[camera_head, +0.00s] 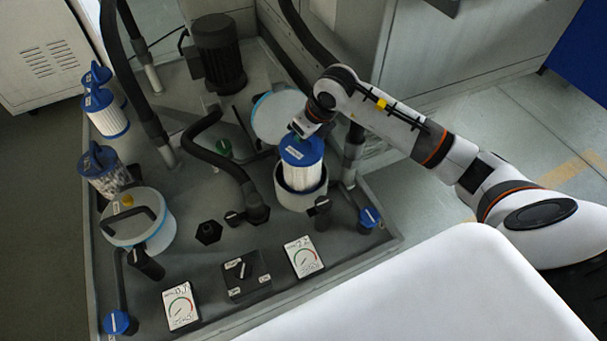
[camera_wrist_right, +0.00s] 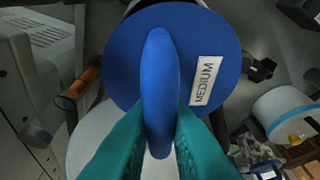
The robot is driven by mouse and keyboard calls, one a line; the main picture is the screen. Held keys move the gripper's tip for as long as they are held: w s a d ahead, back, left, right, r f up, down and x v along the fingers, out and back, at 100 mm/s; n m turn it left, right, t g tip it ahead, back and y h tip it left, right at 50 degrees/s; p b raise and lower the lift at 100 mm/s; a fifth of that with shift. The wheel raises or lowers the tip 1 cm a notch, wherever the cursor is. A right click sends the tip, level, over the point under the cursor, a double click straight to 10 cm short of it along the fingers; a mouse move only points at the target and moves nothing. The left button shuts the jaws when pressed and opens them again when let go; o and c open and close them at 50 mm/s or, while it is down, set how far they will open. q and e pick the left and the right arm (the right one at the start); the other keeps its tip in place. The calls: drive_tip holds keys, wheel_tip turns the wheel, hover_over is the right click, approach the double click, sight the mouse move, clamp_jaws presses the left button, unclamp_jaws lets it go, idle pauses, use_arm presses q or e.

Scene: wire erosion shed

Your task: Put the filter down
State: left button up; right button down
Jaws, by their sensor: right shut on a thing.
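The filter (camera_head: 303,174) has a blue cap and a white pleated body. It stands roughly upright at the open round housing (camera_head: 290,201), its lower end hidden behind or within the rim. I cannot tell how deep it sits. My right gripper (camera_head: 298,132) is above the cap. In the right wrist view, its teal fingers (camera_wrist_right: 162,135) are shut on the blue handle (camera_wrist_right: 161,75) of the cap, which bears a "MEDIUM" label (camera_wrist_right: 203,81). My left gripper is not in view.
A pale blue-rimmed lid (camera_head: 279,112) is just behind the housing. Dark hoses and valves surround it. Other blue-capped filters (camera_head: 107,118) (camera_head: 108,180) stand along the left edge. A closed canister (camera_head: 157,232) is front left, with gauges (camera_head: 303,257) along the front.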

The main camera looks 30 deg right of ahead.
sight(319, 158)
wheel_tip(319, 158, down, 12)
drive_tip(key=shift+r+p, duration=0.25)
drive_tip(key=shift+p, duration=0.05)
drive_tip(key=shift+f, duration=2.65)
drive_tip(key=c, duration=1.4)
unclamp_jaws()
drive_tip(key=shift+f, duration=0.1)
drive_tip(key=shift+c, duration=0.2)
drive_tip(key=shift+o, duration=0.2)
drive_tip(key=v, duration=1.2)
